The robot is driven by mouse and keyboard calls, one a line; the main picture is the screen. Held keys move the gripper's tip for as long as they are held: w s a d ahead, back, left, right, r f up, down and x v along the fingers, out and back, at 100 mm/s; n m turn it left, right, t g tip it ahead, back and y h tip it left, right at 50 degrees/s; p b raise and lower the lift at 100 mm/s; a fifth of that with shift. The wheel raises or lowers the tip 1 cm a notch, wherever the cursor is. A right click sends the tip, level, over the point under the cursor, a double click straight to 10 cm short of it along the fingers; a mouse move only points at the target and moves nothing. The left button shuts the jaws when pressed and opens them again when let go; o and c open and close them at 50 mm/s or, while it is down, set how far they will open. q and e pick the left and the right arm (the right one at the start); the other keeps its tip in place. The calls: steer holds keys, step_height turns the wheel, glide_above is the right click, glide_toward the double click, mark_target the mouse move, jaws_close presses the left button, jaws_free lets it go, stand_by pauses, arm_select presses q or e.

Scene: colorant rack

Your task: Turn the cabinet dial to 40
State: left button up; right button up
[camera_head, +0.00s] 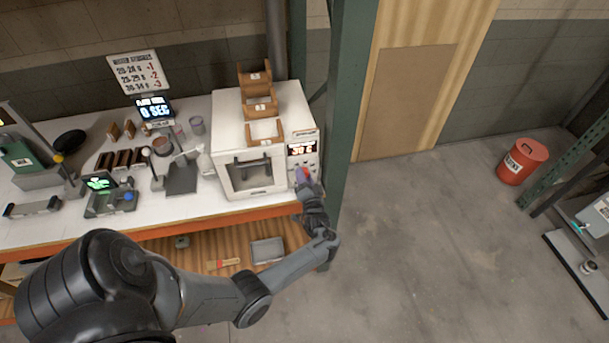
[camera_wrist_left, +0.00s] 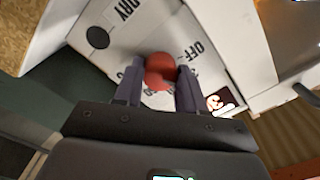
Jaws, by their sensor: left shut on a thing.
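The white cabinet (camera_head: 230,122) stands at the right end of the bench, with its control panel (camera_head: 303,150) and a lit display on the right of its front. In the left wrist view the red dial (camera_wrist_left: 160,71) sits on the white panel, with "OFF" and partly hidden numbers printed around it. My left gripper (camera_wrist_left: 160,88) is shut on the dial, one finger on each side. In the head view my left gripper (camera_head: 306,180) is at the panel below the display. Which mark the dial points to cannot be told. My right gripper is not in view.
Wooden trays (camera_head: 257,103) stand on top of the cabinet. A green post (camera_head: 352,90) rises just right of the panel. Several jars, a scale (camera_head: 182,178) and other bench tools lie to the left. A red bin (camera_head: 522,162) stands on the open floor at the right.

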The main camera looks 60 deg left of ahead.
arm_select(q)
steer(key=m+p, duration=0.1)
steer(key=m, duration=0.2)
steer(key=shift+r+m, duration=0.1)
steer(key=shift+m, duration=0.3)
steer(key=shift+m+p, duration=0.65)
steer(key=shift+m, duration=1.15)
steer(key=o, duration=1.1)
steer(key=shift+c, duration=0.2)
